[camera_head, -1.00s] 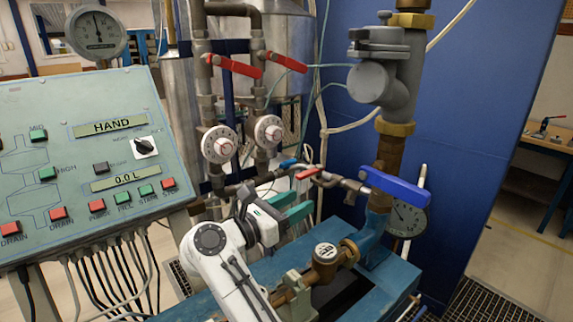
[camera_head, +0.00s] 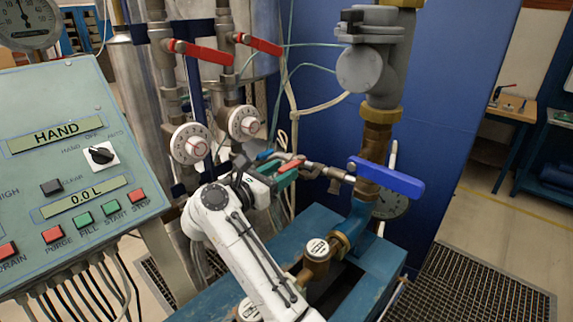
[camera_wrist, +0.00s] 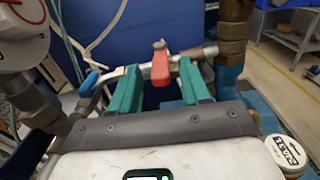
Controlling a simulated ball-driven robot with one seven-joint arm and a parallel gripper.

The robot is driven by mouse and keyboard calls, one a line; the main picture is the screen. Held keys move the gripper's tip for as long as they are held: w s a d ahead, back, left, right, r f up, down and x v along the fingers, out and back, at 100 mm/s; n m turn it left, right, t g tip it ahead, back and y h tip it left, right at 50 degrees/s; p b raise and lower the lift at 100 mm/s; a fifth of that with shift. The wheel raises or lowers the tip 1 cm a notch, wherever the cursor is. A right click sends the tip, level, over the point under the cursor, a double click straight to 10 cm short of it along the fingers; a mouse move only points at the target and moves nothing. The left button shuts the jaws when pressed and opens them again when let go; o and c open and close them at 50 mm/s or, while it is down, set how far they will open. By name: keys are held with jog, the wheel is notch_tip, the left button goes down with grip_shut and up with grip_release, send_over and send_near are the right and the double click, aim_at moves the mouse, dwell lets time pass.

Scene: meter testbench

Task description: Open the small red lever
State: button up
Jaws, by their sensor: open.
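The small red lever (camera_wrist: 160,67) sits on a thin metal pipe, and its broad face shows between the two green finger tips in the wrist view. In the head view the small red lever (camera_head: 291,166) is partly hidden by my gripper (camera_head: 283,178). My gripper is open, with one green finger on each side of the lever in the wrist view (camera_wrist: 159,72). I cannot tell whether the tips reach past the lever or stop short of it. No contact is visible.
A small blue lever (camera_wrist: 89,84) is close on the left. A large blue lever (camera_head: 386,178) is on the thick pipe at right. Two larger red levers (camera_head: 208,53) are above two dials. The control panel (camera_head: 75,150) stands at left; a brass meter (camera_head: 317,252) is below.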

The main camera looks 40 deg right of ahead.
aim_at(293, 165)
jog(key=shift+d, duration=1.3)
jog(key=shift+c, duration=0.2)
grip_shut()
